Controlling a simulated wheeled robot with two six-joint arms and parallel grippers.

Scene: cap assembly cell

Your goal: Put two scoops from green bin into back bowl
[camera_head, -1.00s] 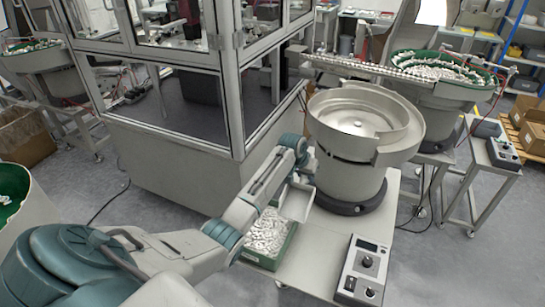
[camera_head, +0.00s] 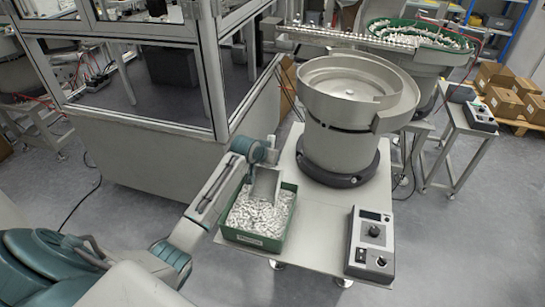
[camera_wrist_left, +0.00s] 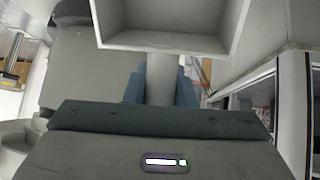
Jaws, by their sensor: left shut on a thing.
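The green bin (camera_head: 252,240) stands on the near table, filled with small white and grey parts. My left gripper (camera_head: 257,158) is at the bin's back edge, shut on the handle of a grey metal scoop (camera_head: 266,185). The scoop appears tilted over the back of the bin; whether it touches the parts I cannot tell. In the left wrist view the scoop (camera_wrist_left: 165,42) looks empty where its inside shows, and its handle is between the teal fingers (camera_wrist_left: 161,88). A large grey bowl (camera_head: 345,103) stands behind the bin; a green-lined bowl with parts (camera_head: 420,35) is farther back. My right gripper is out of view.
A control box (camera_head: 369,245) sits on the table (camera_head: 315,225) to the right of the bin. A framed glass machine enclosure (camera_head: 140,165) stands at the left. A feed rail (camera_head: 330,35) runs behind the grey bowl. Bare tabletop lies between bin and control box.

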